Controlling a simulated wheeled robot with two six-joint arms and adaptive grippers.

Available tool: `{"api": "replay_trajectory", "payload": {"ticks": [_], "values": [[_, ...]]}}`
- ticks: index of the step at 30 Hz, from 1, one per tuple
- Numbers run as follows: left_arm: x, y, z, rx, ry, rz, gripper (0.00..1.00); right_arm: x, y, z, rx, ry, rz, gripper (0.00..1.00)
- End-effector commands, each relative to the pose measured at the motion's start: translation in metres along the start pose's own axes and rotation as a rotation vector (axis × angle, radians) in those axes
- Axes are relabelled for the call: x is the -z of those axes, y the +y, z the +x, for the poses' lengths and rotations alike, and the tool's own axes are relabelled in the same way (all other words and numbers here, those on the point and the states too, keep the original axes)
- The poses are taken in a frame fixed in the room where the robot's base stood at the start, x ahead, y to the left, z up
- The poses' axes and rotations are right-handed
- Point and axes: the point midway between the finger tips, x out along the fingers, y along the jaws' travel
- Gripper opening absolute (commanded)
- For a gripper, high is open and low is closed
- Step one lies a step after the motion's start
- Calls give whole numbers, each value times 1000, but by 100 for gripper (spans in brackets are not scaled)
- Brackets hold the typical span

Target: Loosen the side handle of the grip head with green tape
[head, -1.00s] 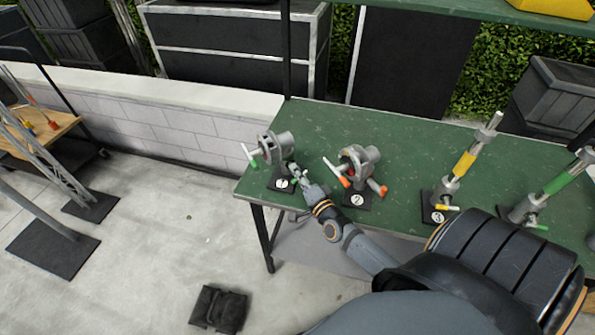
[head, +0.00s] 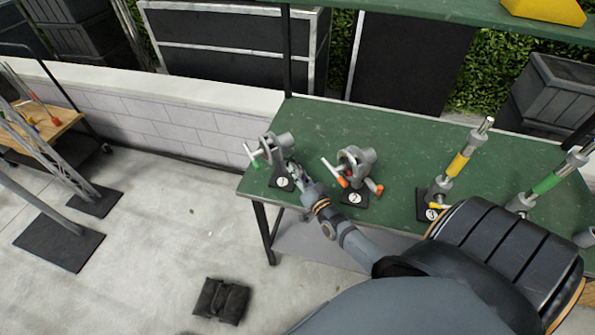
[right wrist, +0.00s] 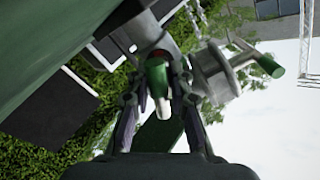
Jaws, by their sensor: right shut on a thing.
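The grip head with green tape (head: 283,146) stands on a small black base plate at the left end of the green table (head: 410,140). It has a T-shaped handle with a green end on its left, and this green-ended handle (right wrist: 268,66) shows at the upper right in the right wrist view. My right gripper (head: 295,170) is at the grip head's near right side. In the right wrist view its two fingers are closed around the side handle (right wrist: 158,80), which has a green sleeve and a pale tip. My left gripper is not in view.
A grip head with orange tape (head: 355,162) stands just right of my right gripper. Further right are stands with a yellow band (head: 459,164) and a green band (head: 546,183). A black sandbag (head: 221,300) lies on the floor.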

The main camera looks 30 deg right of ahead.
Motion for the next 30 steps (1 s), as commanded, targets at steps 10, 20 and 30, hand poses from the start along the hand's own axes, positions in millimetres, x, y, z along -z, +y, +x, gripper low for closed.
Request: {"api": "replay_trajectory", "payload": {"ticks": [10, 20, 30], "values": [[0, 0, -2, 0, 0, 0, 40, 0, 0, 0, 0, 0, -39, 0], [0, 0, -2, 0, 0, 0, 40, 0, 0, 0, 0, 0, -39, 0], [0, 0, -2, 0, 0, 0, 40, 0, 0, 0, 0, 0, -38, 43]]}}
